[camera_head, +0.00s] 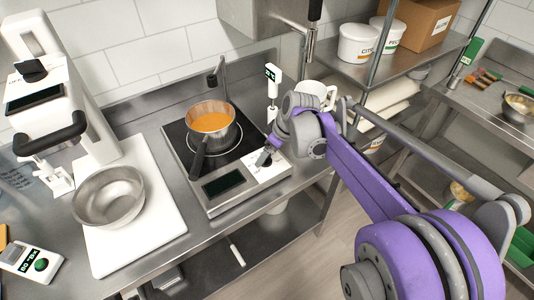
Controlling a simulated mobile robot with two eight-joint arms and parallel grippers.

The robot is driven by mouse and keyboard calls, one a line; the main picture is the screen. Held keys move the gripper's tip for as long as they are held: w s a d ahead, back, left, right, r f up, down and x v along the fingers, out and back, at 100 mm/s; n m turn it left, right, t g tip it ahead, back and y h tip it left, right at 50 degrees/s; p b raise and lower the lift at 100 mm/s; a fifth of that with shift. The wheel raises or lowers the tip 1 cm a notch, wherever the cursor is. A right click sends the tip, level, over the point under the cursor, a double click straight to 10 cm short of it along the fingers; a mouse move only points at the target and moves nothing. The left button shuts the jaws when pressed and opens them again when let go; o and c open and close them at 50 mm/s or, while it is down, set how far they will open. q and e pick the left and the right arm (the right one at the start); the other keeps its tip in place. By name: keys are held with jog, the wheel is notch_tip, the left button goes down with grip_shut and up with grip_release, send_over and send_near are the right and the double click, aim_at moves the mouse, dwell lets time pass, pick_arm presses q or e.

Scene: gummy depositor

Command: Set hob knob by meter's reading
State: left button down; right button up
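The hob (178,150) has a black glass top, a dark display (222,185) and a pale front control panel (262,175). A pot (210,124) of orange liquid sits on the ring, its dark handle toward the front. My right arm reaches in from the right. My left gripper is out of view.
A steel bowl (108,197) stands on a white board (140,235) by a white machine (70,90). A small white device (30,262) with a green button lies at front left. A white mug (318,93) is behind my arm. Shelves with tubs (358,45) are at right.

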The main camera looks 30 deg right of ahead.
jog(key=shift+w+a+f, duration=0.1)
jog(key=shift+w+f, duration=0.05)
jog(key=shift+f, duration=0.3)
jog(key=shift+c, duration=0.3)
jog(key=c, duration=1.3)
